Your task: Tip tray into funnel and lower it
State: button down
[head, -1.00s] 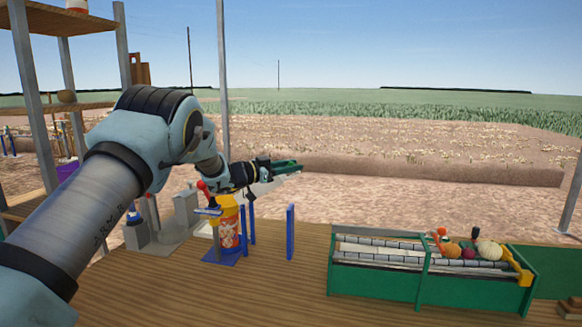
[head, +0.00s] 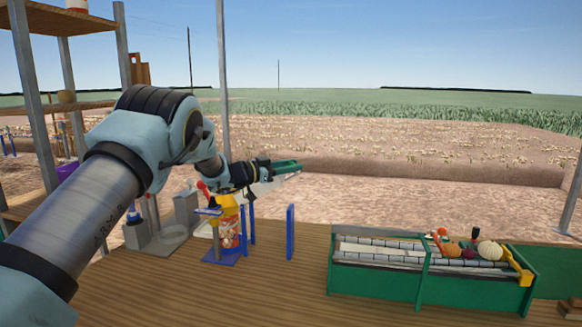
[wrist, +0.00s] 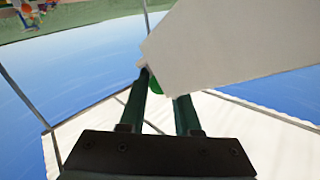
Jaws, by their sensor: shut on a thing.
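My gripper (head: 286,165) is raised above the bench, to the right of and above the yellow funnel (head: 230,202). In the wrist view its two dark green fingers (wrist: 161,92) are shut on the tray. The tray is a pale, flat-sided piece (wrist: 225,48) that fills the upper right of that view and looks tilted. A small green part shows between the fingertips. In the head view the tray (head: 268,184) shows only as a pale sliver under my gripper. The funnel sits above an orange and white printed bag (head: 229,234). The tray's contents are hidden.
A blue stand (head: 221,259) holds the bag, with blue posts (head: 290,232) beside it. A red-knobbed lever (head: 203,188) stands close to the funnel. A green roller conveyor (head: 376,281) with several vegetables (head: 489,250) is at right. The bench (head: 200,300) front is clear.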

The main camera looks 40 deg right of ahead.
jog(key=shift+s+d+f+m+y+b, duration=0.35)
jog(key=shift+s+f, duration=0.1)
jog(key=shift+f, duration=0.2)
jog(key=s+d+f+m+t+y, duration=0.2)
jog(key=s+f+m+y, duration=0.1)
jog(key=f, duration=0.6)
jog(key=shift+s+y+b, duration=0.15)
jog(key=shift+y+b, duration=0.2)
jog(key=shift+b, duration=0.05)
jog(key=shift+f, duration=0.2)
jog(key=c, duration=0.6)
grip_release()
jog(key=shift+a+r, duration=0.1)
jog(key=b+v, duration=0.3)
jog(key=v, duration=0.7)
jog(key=shift+a, duration=0.3)
